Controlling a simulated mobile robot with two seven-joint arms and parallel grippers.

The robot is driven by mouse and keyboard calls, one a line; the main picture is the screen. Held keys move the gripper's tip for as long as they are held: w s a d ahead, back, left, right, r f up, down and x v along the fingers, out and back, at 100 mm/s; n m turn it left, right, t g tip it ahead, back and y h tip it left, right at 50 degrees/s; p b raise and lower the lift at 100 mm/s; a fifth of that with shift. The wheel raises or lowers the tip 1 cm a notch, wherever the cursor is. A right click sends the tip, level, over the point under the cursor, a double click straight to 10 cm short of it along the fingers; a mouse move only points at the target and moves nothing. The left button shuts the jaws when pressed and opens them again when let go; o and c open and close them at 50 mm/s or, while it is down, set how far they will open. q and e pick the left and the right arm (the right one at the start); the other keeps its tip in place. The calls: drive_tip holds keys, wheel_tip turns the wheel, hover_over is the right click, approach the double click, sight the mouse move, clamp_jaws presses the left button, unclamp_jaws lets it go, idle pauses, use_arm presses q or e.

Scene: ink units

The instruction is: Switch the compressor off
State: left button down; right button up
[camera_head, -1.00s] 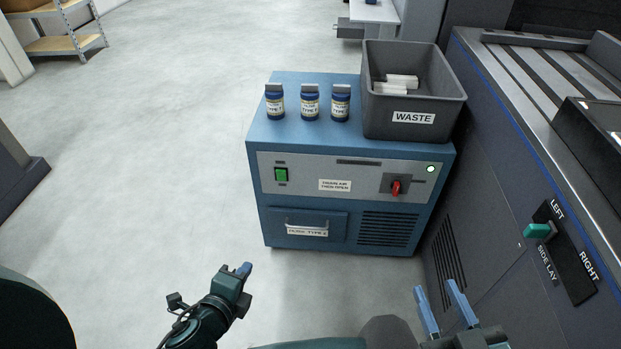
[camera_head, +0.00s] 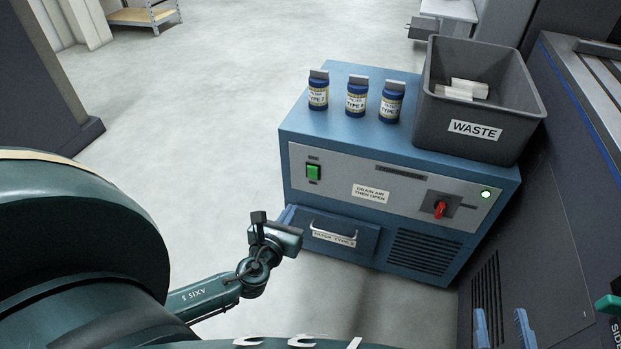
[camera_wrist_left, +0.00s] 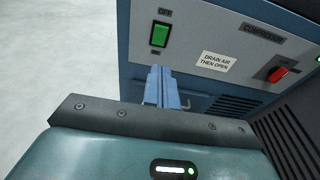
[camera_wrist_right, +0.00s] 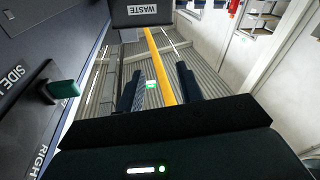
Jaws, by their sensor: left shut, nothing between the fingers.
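The compressor (camera_head: 300,150) is a blue cabinet with a grey front panel. Its green rocker switch (camera_head: 313,172) is at the panel's left; in the left wrist view the switch (camera_wrist_left: 160,35) has an OFF label above it. A round lamp (camera_head: 486,194) at the panel's right glows pale green. My left gripper (camera_head: 292,228) is in front of the cabinet's lower left, below the switch. In the left wrist view its fingers (camera_wrist_left: 163,75) are together and empty, pointing toward the panel just under the switch. My right gripper (camera_head: 502,325) is open and empty near the bottom right.
A red valve knob (camera_head: 440,209) and a drawer (camera_head: 345,237) are on the cabinet front. Several small blue filter jars, including one at the left (camera_head: 318,92), and a grey waste bin (camera_head: 450,107) stand on top. A dark machine (camera_head: 545,200) is at right. Floor at left is clear.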

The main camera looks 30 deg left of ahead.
use_arm(q)
drive_tip(key=b, duration=0.3)
approach(313, 171)
wheel_tip(313, 171, down, 2)
drive_tip(key=w, duration=0.3)
drive_tip(key=shift+w+a+r, duration=0.1)
drive_tip(key=shift+w+a, duration=0.55)
drive_tip(key=shift+w, duration=0.3)
drive_tip(key=shift+w+a+r+b, duration=0.15)
drive_tip(key=shift+w+b, duration=0.2)
drive_tip(key=shift+w, duration=0.25)
use_arm(e)
drive_tip(key=shift+w+a+y, duration=0.1)
drive_tip(key=shift+a+y, duration=0.3)
use_arm(q)
drive_tip(key=shift+w, duration=0.1)
use_arm(e)
drive_tip(key=shift+r, duration=0.1)
